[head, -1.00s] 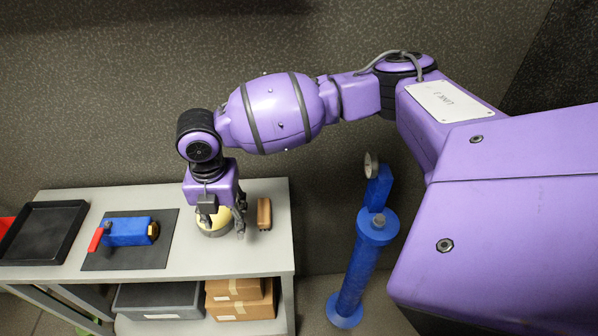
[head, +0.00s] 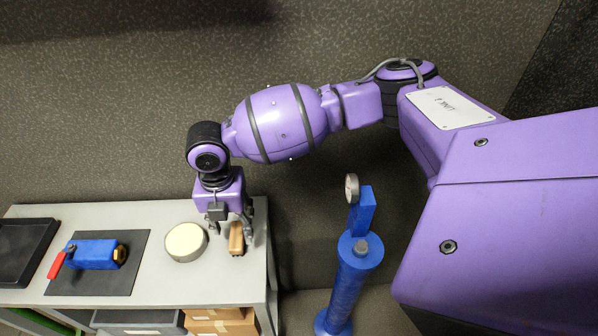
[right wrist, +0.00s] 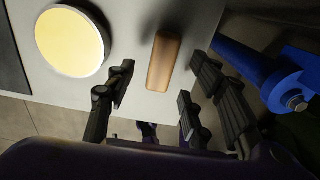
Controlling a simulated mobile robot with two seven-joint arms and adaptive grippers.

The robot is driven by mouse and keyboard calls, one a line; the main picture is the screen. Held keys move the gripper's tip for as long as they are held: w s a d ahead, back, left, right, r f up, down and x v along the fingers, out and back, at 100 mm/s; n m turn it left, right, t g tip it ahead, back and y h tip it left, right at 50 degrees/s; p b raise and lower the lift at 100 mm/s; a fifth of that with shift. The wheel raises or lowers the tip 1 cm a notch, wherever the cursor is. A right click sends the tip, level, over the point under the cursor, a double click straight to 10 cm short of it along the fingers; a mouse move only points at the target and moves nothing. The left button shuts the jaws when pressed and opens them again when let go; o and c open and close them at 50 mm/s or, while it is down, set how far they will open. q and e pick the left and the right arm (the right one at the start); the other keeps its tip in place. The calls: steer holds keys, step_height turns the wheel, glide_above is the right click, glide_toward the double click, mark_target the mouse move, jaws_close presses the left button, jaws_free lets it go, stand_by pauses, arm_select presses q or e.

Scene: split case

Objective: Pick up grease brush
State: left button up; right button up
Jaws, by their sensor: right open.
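The grease brush, seen as a small brown wooden block-like handle (head: 236,240), lies near the right end of the grey table. It also shows in the right wrist view (right wrist: 163,62); I cannot make out its bristles. My right gripper (head: 235,231) is over the brush, pointing down. In the right wrist view its open fingers (right wrist: 162,82) stand on either side of the brush's line, with visible gaps and nothing held. The fingers partly hide the brush in the head view. My left gripper is not in view.
A round tin with a pale yellow top (head: 186,242) stands just left of the brush. A dark mat (head: 135,265) carries a blue valve with a red handle (head: 95,254). A black tray (head: 22,232) is far left. A blue post (head: 350,285) with a gauge stands beyond the table's right edge.

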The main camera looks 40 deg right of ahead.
mark_target(236, 233)
steer(key=f, duration=0.5)
steer(key=shift+d, duration=0.25)
steer(key=shift+w, duration=0.1)
jaws_close()
steer(key=shift+r, duration=0.1)
steer(key=shift+r, duration=0.1)
steer(key=shift+w+r, duration=0.1)
steer(key=shift+r, duration=0.5)
steer(key=s+a+r+p, duration=0.1)
steer(key=s+a+r, duration=0.5)
steer(key=s+r, duration=0.5)
steer(key=shift+s+a+r, duration=0.3)
steer(key=shift+s+a, duration=0.1)
steer(key=shift+s, duration=0.3)
